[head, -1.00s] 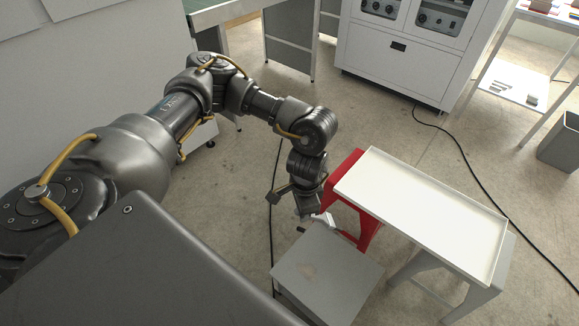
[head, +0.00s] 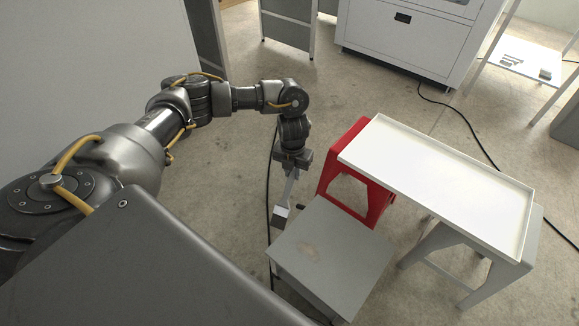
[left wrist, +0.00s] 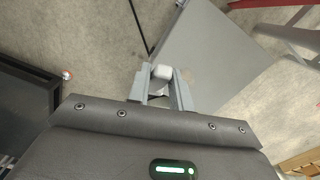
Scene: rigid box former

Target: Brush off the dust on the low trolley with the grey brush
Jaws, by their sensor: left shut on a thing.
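The low trolley (head: 345,262) has a flat grey top and stands at the lower middle of the head view. A small brownish dust patch (head: 308,250) lies on its left part. My left gripper (head: 292,168) is beyond the trolley's far left corner, shut on the grey brush (head: 281,216). The brush hangs down with its pale head just outside the trolley's left edge; whether it touches anything cannot be told. In the left wrist view, the brush's light handle end (left wrist: 162,72) sits between the fingers, with the trolley top (left wrist: 215,50) beyond. My right gripper is out of view.
A red stool (head: 358,190) and a grey stool (head: 490,262) carry a white tray (head: 440,182) right of the trolley. A black cable (head: 269,190) runs on the floor by the trolley's left side. A white cabinet (head: 405,45) stands behind.

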